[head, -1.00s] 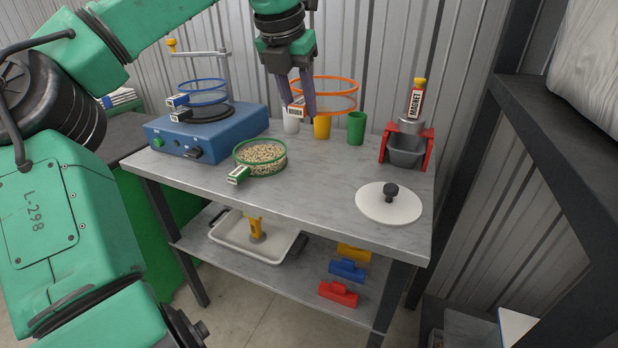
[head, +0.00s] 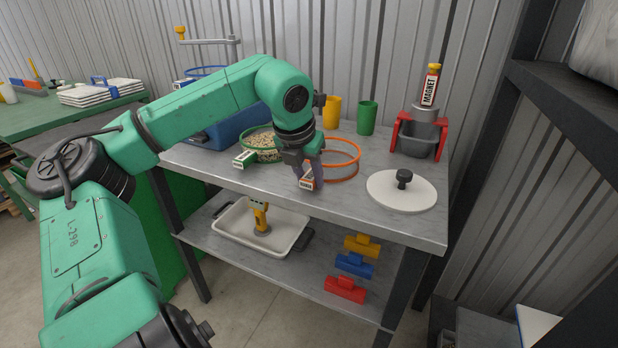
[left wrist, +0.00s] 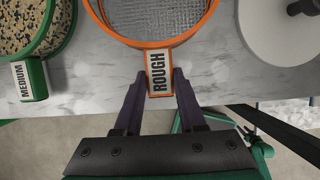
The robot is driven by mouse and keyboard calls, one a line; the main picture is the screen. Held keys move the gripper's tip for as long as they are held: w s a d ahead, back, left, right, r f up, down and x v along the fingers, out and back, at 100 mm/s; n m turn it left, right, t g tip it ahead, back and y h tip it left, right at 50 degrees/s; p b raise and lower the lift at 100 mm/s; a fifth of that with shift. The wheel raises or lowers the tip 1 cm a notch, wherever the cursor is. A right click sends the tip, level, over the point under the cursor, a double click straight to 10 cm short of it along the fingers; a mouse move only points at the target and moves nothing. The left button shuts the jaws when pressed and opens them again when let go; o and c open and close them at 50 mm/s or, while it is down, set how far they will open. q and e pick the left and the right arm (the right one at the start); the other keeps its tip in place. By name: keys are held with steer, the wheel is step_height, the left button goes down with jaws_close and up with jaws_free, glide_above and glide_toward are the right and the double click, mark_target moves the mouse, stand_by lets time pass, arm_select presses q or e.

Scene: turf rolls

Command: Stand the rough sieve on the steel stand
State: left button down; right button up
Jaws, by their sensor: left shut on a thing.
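The rough sieve (head: 345,180) is an orange ring with a fine mesh and a handle labelled ROUGH. My left gripper (head: 308,176) is shut on that handle, and the sieve hangs over the front middle of the steel-grey table (head: 290,196), low above it or touching it; I cannot tell which. In the left wrist view the gripper's fingers (left wrist: 159,84) close on both sides of the handle, and the sieve's rim (left wrist: 188,38) lies ahead. My right gripper is not in view.
The green medium sieve (head: 245,159) with grain stands just left. A white lid (head: 402,198) with black knob lies right. Green (head: 367,118) and yellow (head: 332,113) cups and a red-armed magnet holder (head: 416,145) stand behind. A blue machine (head: 215,132) is at back left, partly hidden.

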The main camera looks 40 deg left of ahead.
arm_select(q)
steer(key=c, duration=0.5)
jaws_free()
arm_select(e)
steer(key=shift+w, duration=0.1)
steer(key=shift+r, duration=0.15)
arm_select(q)
steer(key=p+v, duration=0.1)
steer(key=v, duration=1.1)
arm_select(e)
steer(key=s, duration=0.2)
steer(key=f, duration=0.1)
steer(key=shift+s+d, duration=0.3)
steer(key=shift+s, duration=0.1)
